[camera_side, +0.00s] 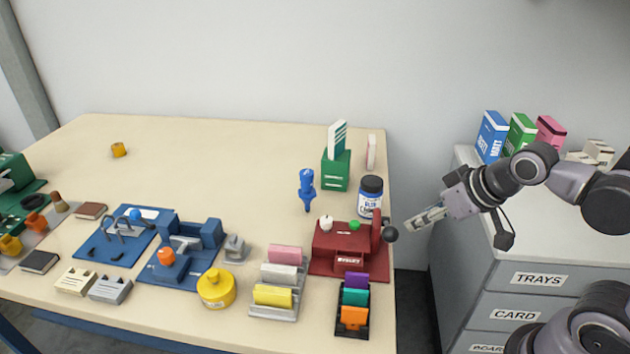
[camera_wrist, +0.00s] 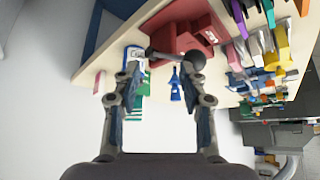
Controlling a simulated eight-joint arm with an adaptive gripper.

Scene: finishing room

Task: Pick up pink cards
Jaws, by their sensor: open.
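A pink card stack (camera_side: 285,253) sits in the back slot of a grey rack (camera_side: 275,312) near the front of the table, behind white and yellow stacks. A pink box (camera_side: 550,130) stands on the cabinet at right, beside blue and green boxes. My gripper (camera_side: 408,224) is in the air just off the table's right edge, right of the red press and well away from the pink stack. In the wrist view my gripper (camera_wrist: 163,66) has its fingers spread, with nothing held between them.
The red press (camera_side: 345,248) with its black lever knob (camera_side: 390,234) stands between my gripper and the grey rack. A blue-labelled jar (camera_side: 370,197), a blue stamp (camera_side: 307,188) and a black rack (camera_side: 351,331) are nearby. The table's back left is mostly clear.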

